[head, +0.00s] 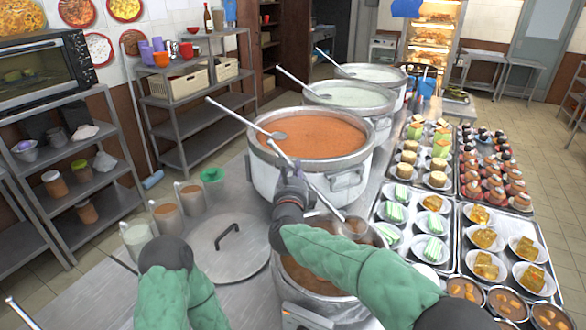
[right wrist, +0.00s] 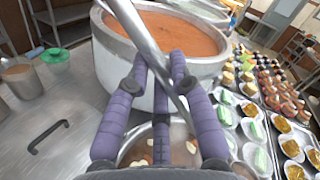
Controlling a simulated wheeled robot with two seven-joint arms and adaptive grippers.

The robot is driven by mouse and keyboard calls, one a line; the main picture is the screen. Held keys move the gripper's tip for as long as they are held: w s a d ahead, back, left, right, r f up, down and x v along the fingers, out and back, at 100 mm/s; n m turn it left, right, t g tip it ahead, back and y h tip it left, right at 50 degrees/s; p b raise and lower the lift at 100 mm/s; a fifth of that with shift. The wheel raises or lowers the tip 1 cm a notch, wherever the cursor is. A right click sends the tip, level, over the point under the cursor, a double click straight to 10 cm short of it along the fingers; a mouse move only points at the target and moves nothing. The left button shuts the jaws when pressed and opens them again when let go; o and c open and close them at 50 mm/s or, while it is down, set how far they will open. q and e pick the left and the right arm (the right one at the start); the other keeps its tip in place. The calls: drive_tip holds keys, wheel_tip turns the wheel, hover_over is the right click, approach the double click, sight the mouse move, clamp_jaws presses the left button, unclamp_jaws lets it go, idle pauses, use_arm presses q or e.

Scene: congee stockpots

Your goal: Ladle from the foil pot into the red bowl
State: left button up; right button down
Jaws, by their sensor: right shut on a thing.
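My right gripper (head: 290,188) is shut on the handle of a metal ladle (head: 316,189), which slants down to the right. The ladle's bowl (head: 353,227) is at the far right rim of the nearest pot (head: 285,293). That pot holds brown broth with pale pieces (right wrist: 160,150), partly hidden by my right arm. In the right wrist view, the handle (right wrist: 150,45) crosses between the fingers (right wrist: 166,65). A red bowl (head: 186,50) sits on the back shelf. My left gripper is not visible; only its sleeved arm shows.
A large pot of orange-red congee (head: 310,133) stands just beyond, with a ladle (head: 240,115) across it; more pots stand behind. A lid (head: 228,245) and mugs (head: 165,217) are to the left. Trays (head: 455,218) of small dishes fill the right.

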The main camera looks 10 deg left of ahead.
drive_tip(key=shift+r+n+p, duration=0.15)
drive_tip(key=shift+n+p, duration=0.45)
drive_tip(key=shift+p, duration=0.55)
